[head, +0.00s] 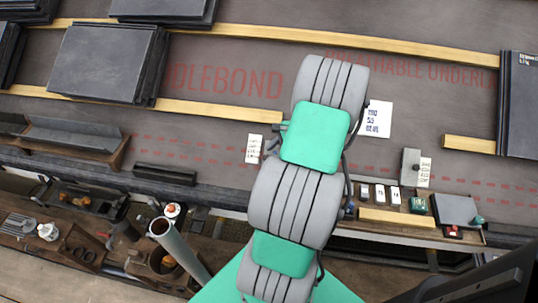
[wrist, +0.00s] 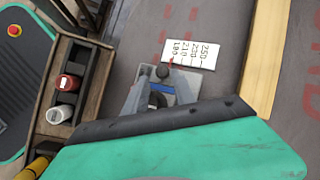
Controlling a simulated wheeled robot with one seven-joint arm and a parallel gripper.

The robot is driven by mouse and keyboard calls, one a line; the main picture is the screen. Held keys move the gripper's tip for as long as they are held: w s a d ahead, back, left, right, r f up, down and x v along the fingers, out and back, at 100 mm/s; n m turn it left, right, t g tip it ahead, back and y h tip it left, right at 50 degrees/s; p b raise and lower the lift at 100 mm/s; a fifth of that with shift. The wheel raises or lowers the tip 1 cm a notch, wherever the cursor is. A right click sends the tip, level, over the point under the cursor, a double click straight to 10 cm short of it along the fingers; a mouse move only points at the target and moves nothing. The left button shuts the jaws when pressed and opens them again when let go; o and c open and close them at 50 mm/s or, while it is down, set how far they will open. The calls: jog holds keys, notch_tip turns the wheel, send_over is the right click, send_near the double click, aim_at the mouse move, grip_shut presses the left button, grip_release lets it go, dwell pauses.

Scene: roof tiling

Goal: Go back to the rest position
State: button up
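My arm reaches up the middle of the head view, grey with green panels, and bends over the dark roof sheet (head: 230,55). My gripper is hidden behind the arm in the head view. In the wrist view a green housing with a black edge, part of my own arm, fills the bottom. Beyond its edge a grey part with a black knob and a blue patch (wrist: 160,92) shows partly.
Dark slate stacks (head: 102,62) lie at upper left, more slates (head: 520,105) at right. Wooden battens (head: 215,110) cross the roof. A white number card (wrist: 190,54) lies by the grey part. A wooden holder (wrist: 70,85) carries red and white bottles. A grey tube (head: 180,252) stands at lower left.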

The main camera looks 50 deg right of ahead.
jog(key=shift+v, duration=1.75)
